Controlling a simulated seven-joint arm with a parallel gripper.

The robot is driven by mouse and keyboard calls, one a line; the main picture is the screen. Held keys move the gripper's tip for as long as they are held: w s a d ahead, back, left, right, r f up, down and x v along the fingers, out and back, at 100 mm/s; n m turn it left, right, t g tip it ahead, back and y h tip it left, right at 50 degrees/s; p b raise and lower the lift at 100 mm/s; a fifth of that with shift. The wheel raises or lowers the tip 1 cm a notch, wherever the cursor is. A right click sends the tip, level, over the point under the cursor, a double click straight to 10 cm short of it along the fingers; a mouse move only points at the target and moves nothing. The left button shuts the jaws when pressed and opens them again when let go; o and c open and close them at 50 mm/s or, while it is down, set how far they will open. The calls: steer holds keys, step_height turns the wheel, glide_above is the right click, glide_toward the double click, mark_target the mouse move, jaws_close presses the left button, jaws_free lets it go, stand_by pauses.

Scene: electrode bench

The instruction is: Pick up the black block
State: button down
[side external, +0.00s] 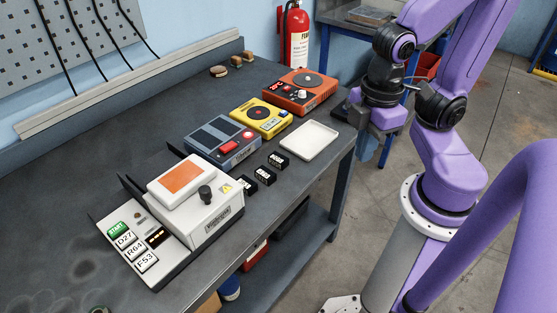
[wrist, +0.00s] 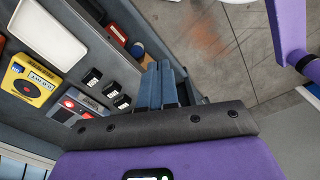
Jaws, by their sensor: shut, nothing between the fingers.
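Several small black blocks with white labels stand in a short row on the dark bench. The side view shows one black block (side external: 278,160) nearest the white tray, a second black block (side external: 265,175), and a third black block (side external: 247,185) close to the white machine. The wrist view shows the row too, with black blocks (wrist: 92,77), (wrist: 111,89) and (wrist: 122,101) left of my fingers. My gripper (wrist: 163,67) is shut and empty, apart from the blocks. In the side view it hangs beyond the bench's right edge, its fingertips hard to make out.
A white tray (side external: 309,140) lies right of the blocks. Behind them stand a blue-grey device (side external: 222,142), a yellow device (side external: 262,117) and an orange device (side external: 300,91). A white machine (side external: 196,195) with labelled buttons stands at the left. The bench's front edge is close to the blocks.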

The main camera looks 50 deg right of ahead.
steer(key=shift+c, duration=1.6)
jaws_free()
